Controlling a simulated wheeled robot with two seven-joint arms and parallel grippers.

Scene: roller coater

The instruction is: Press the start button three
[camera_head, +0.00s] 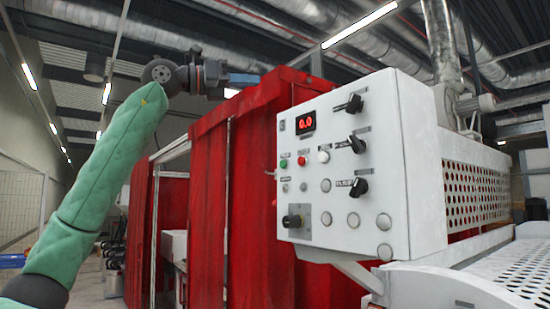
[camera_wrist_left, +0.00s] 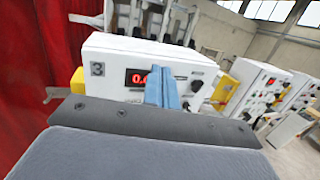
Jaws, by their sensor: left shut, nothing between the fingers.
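A white control panel (camera_head: 350,215) with a red lit display reading 0.0 (camera_head: 306,122) fills the right of the head view. A green button (camera_head: 283,163), a red button (camera_head: 301,161) and a white button (camera_head: 323,157) sit in a row below the display. My left gripper (camera_head: 250,79) is shut and empty, raised to the upper left of the panel, apart from the buttons. In the left wrist view, its blue fingers (camera_wrist_left: 168,88) overlap a white panel (camera_wrist_left: 115,62) marked 3 and partly cover its red display (camera_wrist_left: 138,77). The buttons there are hidden. My right gripper is not in view.
Black knobs (camera_head: 351,103) stick out from the panel's right side. Red curtains (camera_head: 208,185) hang to the left of the panel. A perforated white guard (camera_head: 474,193) extends to the right. More control panels (camera_wrist_left: 258,88) stand farther right in the wrist view.

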